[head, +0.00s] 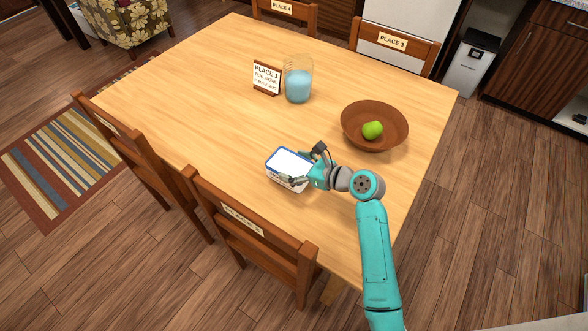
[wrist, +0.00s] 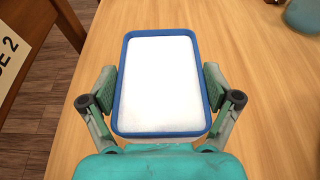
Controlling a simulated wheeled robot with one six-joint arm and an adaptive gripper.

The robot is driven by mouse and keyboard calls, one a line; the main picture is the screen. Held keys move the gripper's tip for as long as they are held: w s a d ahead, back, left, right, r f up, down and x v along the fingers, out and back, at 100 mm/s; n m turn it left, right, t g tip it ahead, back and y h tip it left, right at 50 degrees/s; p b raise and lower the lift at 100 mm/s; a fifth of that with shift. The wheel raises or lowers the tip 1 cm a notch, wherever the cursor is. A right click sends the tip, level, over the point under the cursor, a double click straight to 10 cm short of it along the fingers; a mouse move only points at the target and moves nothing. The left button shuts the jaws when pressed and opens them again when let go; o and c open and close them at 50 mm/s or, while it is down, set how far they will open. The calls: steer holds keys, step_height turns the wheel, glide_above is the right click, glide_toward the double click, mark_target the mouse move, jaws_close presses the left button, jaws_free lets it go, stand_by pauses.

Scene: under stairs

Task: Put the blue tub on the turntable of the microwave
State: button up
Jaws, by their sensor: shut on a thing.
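The blue tub (head: 288,163) is a rectangular tub with a blue rim and white contents or top, on the wooden table near its front edge. In the wrist view the tub (wrist: 160,85) fills the middle, between the two fingers. My gripper (head: 304,167) is shut on the tub, with a finger on each long side; the fingers also show in the wrist view (wrist: 160,100). The tub looks upright. I cannot tell whether its base touches the table. The microwave and its turntable are in neither view.
On the wooden table (head: 190,100) stand a brown bowl (head: 357,127) with a green apple (head: 372,130), a glass of blue liquid (head: 298,84) and a PLACE 1 sign (head: 266,77). Chairs (head: 255,235) surround it. Its left part is clear. A bin (head: 470,62) stands at the back right.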

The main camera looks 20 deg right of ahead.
mark_target(290, 170)
steer(key=shift+f, duration=1.05)
steer(key=shift+f, duration=0.15)
steer(key=o, duration=1.3)
